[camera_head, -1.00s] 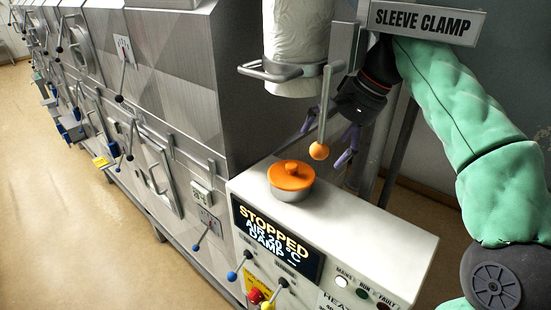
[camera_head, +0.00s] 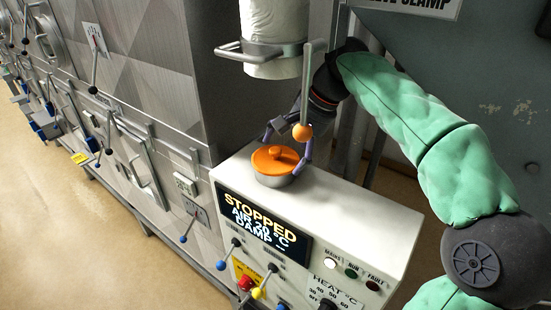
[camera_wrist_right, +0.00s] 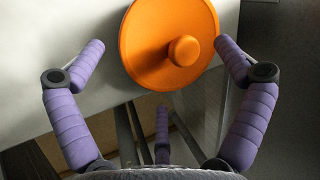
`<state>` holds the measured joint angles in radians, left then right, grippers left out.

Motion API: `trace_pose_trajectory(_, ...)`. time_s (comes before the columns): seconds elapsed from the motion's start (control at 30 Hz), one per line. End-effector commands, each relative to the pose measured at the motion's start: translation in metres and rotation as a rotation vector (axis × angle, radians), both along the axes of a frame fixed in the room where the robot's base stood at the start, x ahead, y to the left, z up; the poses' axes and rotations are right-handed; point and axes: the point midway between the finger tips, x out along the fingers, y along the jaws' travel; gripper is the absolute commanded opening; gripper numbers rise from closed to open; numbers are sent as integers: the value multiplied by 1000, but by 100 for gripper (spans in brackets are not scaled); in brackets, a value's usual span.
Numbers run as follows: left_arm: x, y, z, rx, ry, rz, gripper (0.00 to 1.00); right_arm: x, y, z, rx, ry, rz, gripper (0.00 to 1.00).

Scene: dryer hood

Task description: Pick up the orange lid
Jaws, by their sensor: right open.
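The orange lid (camera_head: 275,158) is round with a small knob and sits on a metal pot (camera_head: 272,180) on top of the white control box. In the right wrist view the lid (camera_wrist_right: 160,40) fills the upper middle, with its knob facing me. My right gripper (camera_head: 288,142) is open, with purple fingers behind and to the right of the lid. In the right wrist view its fingers (camera_wrist_right: 158,62) are spread to either side of the lid, the right one close to its rim. Contact cannot be told. My left gripper is not in view.
The white control box (camera_head: 375,215) has a display, lamps and knobs on its front. A lever with an orange ball (camera_head: 302,132) hangs close above the lid. A white sleeve (camera_head: 275,40) in a metal ring hangs behind. The metal machine (camera_head: 165,70) stands at left.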

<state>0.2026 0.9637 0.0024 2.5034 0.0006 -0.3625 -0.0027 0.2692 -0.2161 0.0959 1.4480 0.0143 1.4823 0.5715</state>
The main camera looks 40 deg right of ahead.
Motion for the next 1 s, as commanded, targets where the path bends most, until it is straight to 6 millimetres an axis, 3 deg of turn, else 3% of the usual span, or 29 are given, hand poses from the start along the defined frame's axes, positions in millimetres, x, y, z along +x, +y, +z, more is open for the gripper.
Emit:
trace_pose_trajectory(0.13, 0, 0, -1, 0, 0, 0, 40, 4, 3, -12, -1, -1, 0, 100)
trace_pose_trajectory(0.37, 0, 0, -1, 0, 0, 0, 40, 5, 4, -13, -1, -2, -1, 100)
trace_pose_trajectory(0.4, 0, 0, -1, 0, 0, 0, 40, 5, 4, -13, -1, -2, -1, 97)
trace_pose_trajectory(0.5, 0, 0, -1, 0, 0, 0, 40, 4, 3, -13, -1, -2, -1, 73)
trace_pose_trajectory(0.53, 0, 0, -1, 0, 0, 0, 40, 4, 3, -13, -1, -2, -1, 70)
trace_pose_trajectory(1.0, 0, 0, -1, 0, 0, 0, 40, 4, 4, -11, 0, 0, 0, 69)
